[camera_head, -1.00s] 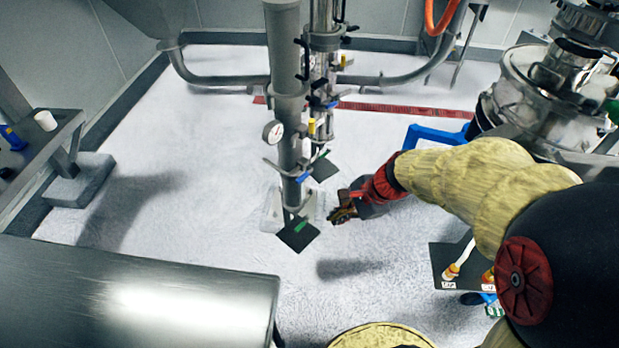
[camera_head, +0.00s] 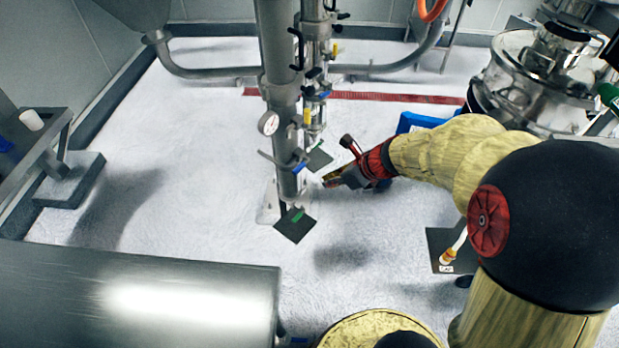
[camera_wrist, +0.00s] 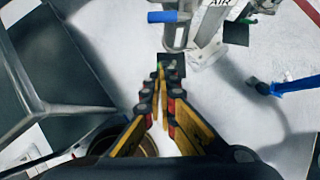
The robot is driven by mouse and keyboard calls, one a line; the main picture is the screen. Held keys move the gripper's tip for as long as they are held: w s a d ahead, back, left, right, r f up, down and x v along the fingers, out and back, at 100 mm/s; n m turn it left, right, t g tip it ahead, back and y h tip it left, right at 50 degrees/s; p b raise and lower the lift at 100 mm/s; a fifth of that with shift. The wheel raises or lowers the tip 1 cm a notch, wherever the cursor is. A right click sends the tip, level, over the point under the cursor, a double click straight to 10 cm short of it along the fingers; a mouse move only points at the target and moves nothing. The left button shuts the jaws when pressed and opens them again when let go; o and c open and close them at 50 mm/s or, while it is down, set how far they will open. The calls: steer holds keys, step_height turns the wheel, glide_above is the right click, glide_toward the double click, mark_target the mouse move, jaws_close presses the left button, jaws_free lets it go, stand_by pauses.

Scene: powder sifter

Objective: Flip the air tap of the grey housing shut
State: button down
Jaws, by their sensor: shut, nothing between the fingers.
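The grey housing (camera_head: 277,100) is an upright column with a round gauge (camera_head: 268,123) on its left side. A yellow handle (camera_head: 307,115) and a low blue handle (camera_head: 299,167) sit on its right side. In the wrist view, a blue handle (camera_wrist: 163,17) sticks out left from a grey pipe end, near a white label reading AIR (camera_wrist: 220,3). I cannot tell for sure which handle is the air tap. My gripper (camera_head: 328,181) is right of the column's lower end, apart from the blue handle. In the wrist view my gripper (camera_wrist: 161,76) is shut and empty, below that handle.
A second, clear column (camera_head: 315,60) with several taps stands close behind the housing. A dark plate with a green mark (camera_head: 294,226) lies below. A steel surface (camera_head: 150,300) fills the lower left; a steel vessel (camera_head: 540,80) stands at the right. Floor between is open.

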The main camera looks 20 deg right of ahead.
mark_target(299, 169)
steer(key=b+x, duration=0.4)
steer(key=x, duration=0.6)
steer(key=w+r, duration=0.1)
steer(key=w+a+r, duration=0.1)
steer(key=r, duration=0.1)
steer(key=shift+r+b, duration=0.15)
steer(key=shift+b, duration=0.2)
steer(key=shift+r+p, duration=0.25)
steer(key=shift+p, duration=0.4)
